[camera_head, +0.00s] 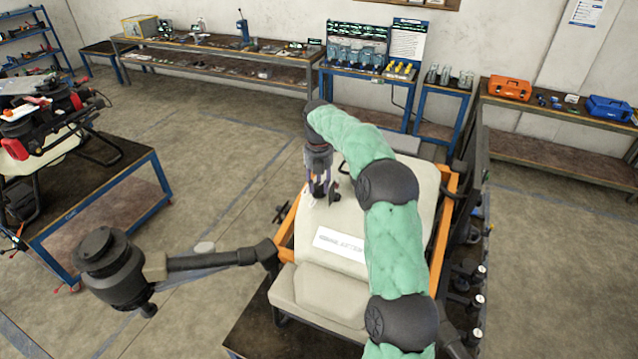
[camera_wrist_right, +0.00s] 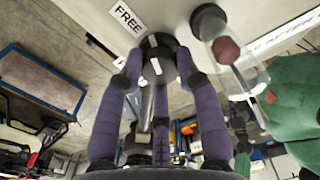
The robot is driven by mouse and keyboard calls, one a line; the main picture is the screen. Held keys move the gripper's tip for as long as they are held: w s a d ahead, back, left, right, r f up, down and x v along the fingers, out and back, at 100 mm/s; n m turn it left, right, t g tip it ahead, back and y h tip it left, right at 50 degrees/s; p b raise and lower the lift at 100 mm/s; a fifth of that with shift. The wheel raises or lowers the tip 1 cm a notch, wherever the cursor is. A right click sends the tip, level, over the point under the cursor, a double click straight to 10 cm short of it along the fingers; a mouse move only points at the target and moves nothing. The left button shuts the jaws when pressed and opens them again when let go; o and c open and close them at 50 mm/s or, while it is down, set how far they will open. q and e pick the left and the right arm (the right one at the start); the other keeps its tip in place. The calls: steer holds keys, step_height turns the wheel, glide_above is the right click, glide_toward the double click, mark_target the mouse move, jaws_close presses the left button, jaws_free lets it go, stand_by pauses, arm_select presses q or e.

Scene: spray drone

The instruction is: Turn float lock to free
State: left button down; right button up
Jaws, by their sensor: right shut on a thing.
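My right gripper (camera_head: 320,190) reaches down to the top of the drone's pale tank (camera_head: 335,277), its arm arching over from the right. A white FREE label (camera_wrist_right: 127,18) sits on the tank to the upper left of the fingers. A clear tube with a dark red float (camera_wrist_right: 227,50) is to their right. My left gripper is not in view.
A drone arm with a black motor (camera_head: 110,265) sticks out left. Another drone (camera_head: 35,125) stands on a blue-framed table at the left. Benches with tools, an orange toolbox (camera_head: 510,88) and a blue toolbox (camera_head: 611,108) line the wall. The floor between is open.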

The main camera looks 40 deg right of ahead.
mark_target(317, 186)
steer(key=shift+a+f, duration=0.1)
steer(key=shift+a, duration=0.1)
stand_by(0.4)
steer(key=o, duration=1.1)
steer(key=shift+o, duration=0.2)
steer(key=shift+s+a, duration=0.1)
steer(key=shift+a, duration=0.05)
steer(key=shift+r, duration=0.2)
steer(key=shift+r, duration=3.9)
